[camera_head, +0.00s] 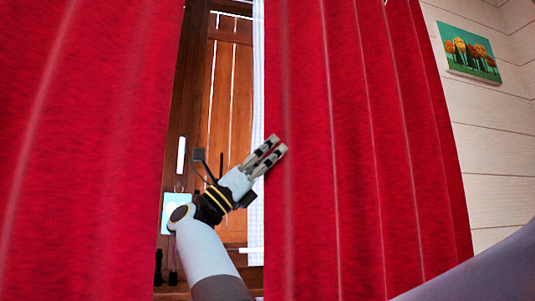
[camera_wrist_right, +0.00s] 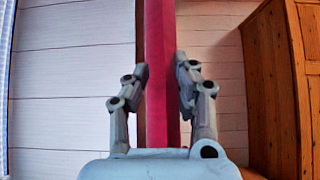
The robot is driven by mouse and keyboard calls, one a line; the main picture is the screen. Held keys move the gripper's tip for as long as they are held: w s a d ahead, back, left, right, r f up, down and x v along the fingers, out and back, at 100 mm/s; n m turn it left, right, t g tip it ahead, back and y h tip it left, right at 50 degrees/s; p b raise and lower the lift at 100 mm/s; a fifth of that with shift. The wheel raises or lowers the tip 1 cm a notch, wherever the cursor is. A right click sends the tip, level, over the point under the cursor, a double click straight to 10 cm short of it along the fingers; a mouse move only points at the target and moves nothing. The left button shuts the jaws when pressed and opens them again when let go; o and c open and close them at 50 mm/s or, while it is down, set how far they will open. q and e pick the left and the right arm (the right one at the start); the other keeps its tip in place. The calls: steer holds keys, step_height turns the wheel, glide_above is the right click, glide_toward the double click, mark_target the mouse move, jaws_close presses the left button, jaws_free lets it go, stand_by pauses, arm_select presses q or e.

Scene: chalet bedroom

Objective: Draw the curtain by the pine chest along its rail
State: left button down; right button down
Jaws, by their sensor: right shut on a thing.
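In the head view two red curtain panels hang with a gap between them, a left panel (camera_head: 80,150) and a right panel (camera_head: 350,150). My right gripper (camera_head: 267,157) reaches up through the gap and is at the inner edge of the right panel. In the right wrist view the red curtain (camera_wrist_right: 161,30) shows edge-on as a narrow upright band between the fingers of my right gripper (camera_wrist_right: 163,72), which is shut on it. The curtain rail is out of view. My left gripper is not in view.
A wooden door or panel (camera_head: 228,80) and a strip of white cloth (camera_head: 257,110) show in the gap. A painting (camera_head: 468,53) hangs on the pale plank wall (camera_head: 490,150) at right. Tall pine furniture (camera_wrist_right: 272,80) stands at the right in the wrist view.

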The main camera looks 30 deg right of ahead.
mark_target(264, 113)
steer(key=c, duration=1.1)
jaws_free()
steer(key=shift+t, duration=0.3)
step_height(264, 113, up, 10)
steer(key=shift+f, duration=0.1)
